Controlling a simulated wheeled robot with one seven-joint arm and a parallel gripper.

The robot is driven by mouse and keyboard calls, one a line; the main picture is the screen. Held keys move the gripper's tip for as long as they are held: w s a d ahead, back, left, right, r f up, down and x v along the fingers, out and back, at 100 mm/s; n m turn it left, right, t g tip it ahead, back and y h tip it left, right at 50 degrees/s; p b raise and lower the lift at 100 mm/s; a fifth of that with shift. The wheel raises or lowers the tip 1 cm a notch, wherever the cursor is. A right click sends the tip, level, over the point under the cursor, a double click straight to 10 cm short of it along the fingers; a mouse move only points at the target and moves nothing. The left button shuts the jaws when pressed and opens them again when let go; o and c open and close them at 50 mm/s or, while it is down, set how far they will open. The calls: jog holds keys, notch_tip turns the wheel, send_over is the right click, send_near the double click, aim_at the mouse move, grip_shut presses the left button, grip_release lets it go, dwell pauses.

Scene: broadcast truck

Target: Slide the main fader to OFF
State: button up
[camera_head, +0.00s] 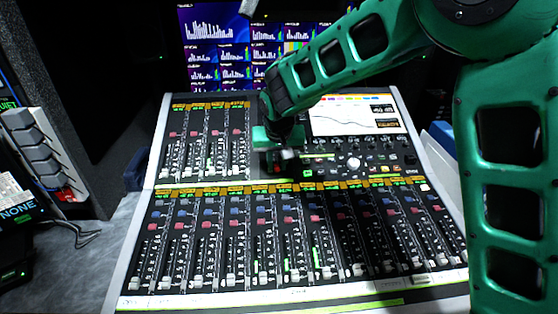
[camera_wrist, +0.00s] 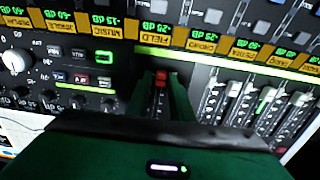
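The main fader is a red cap (camera_wrist: 160,77) in a short dark slot in the middle section of the mixing console. In the wrist view, my gripper (camera_wrist: 161,92) points down at the console with one green finger on each side of the slot. The fingers are apart, and the red cap shows between or just beyond their tips; I cannot tell whether they touch it. In the head view, my gripper (camera_head: 279,150) is over the console's middle section and hides most of that slot. The OFF marking is not readable.
The mixing console (camera_head: 140,240) has rows of channel faders below and at upper left. A screen (camera_head: 353,117) and a white knob (camera_head: 354,163) lie right of my gripper. In the wrist view, neighbouring faders (camera_wrist: 265,101) stand close on the right. Monitors (camera_head: 217,50) are behind.

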jog(key=shift+o, duration=0.5)
jog(key=shift+w, duration=0.1)
jog(key=shift+r, duration=0.1)
jog(key=shift+r, duration=0.2)
jog(key=v, duration=1)
jog(key=shift+d, duration=0.1)
